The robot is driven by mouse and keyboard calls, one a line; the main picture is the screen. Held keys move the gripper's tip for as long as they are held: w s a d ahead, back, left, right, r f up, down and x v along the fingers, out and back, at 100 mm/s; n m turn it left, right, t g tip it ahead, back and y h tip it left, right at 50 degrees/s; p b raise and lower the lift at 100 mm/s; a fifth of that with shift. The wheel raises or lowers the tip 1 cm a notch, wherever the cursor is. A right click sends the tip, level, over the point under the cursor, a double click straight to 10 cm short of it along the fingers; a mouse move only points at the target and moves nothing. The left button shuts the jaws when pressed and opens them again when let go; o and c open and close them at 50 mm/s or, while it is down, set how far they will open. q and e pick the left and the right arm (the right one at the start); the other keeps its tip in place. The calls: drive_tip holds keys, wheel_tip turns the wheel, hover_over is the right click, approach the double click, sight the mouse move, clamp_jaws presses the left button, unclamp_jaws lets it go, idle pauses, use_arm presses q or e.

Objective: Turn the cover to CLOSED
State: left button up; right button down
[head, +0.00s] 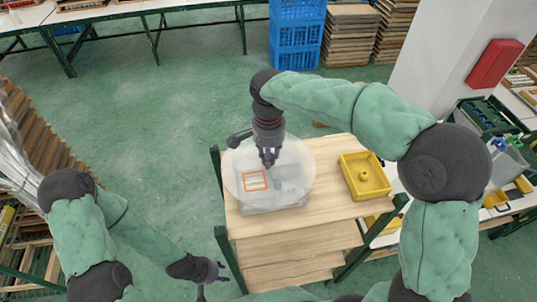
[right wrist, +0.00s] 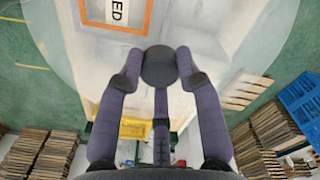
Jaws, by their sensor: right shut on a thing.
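The cover is a clear round disc (head: 300,160) lying over a pale box (head: 262,208) on the wooden table. An orange-framed label (head: 255,181) shows through or on it; its text is too small to read in the head view. In the right wrist view the label (right wrist: 120,10) shows the letters "ED", cut off by the top edge. My right gripper (head: 268,160) points down over the disc; in the right wrist view its fingers are shut on a dark round knob (right wrist: 158,67). My left gripper (head: 201,288) hangs low, away from the table; its fingers are unclear.
A yellow tray (head: 347,164) with a round yellow piece in it stands on the wooden table (head: 320,217), right of the cover. Blue crates (head: 297,40) and stacked boards (head: 350,38) stand behind on the floor. Green floor (head: 140,115) is open left of the table.

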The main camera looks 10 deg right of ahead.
idle(0.5)
drive_tip(key=c, duration=0.8)
unclamp_jaws()
drive_tip(key=shift+c, duration=0.2)
drive_tip(key=shift+r, duration=0.1)
wheel_tip(320, 180, up, 12)
drive_tip(key=shift+f, duration=0.2)
